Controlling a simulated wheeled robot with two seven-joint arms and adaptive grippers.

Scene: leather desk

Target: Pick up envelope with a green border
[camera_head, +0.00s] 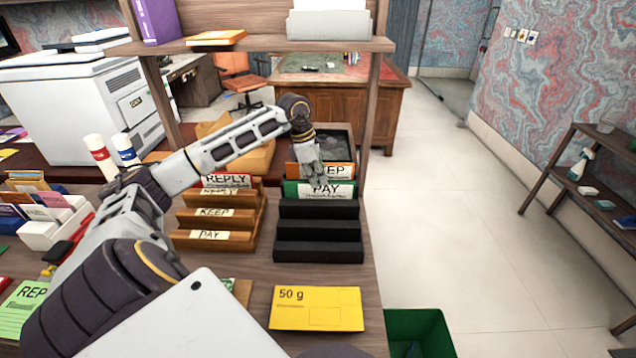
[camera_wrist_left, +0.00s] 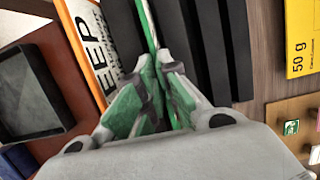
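The envelope with a green border (camera_head: 330,189), marked PAY, stands upright in the black stepped sorter (camera_head: 318,230), in front of an orange-bordered envelope (camera_head: 341,170). My left gripper (camera_head: 313,178) reaches down to its top edge. In the left wrist view, the green-edged envelope (camera_wrist_left: 148,24) is seen nearly edge-on, running between the close-set fingertips of my left gripper (camera_wrist_left: 160,70). The fingers look shut on it. Its lower part is hidden in the sorter. My right gripper is not in view.
A brown stepped sorter (camera_head: 215,220) stands left of the black one. A yellow 50 g envelope (camera_head: 317,308) lies near the desk's front. A shelf (camera_head: 260,45) spans above the back edge. A green bin (camera_head: 418,330) stands on the floor at right.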

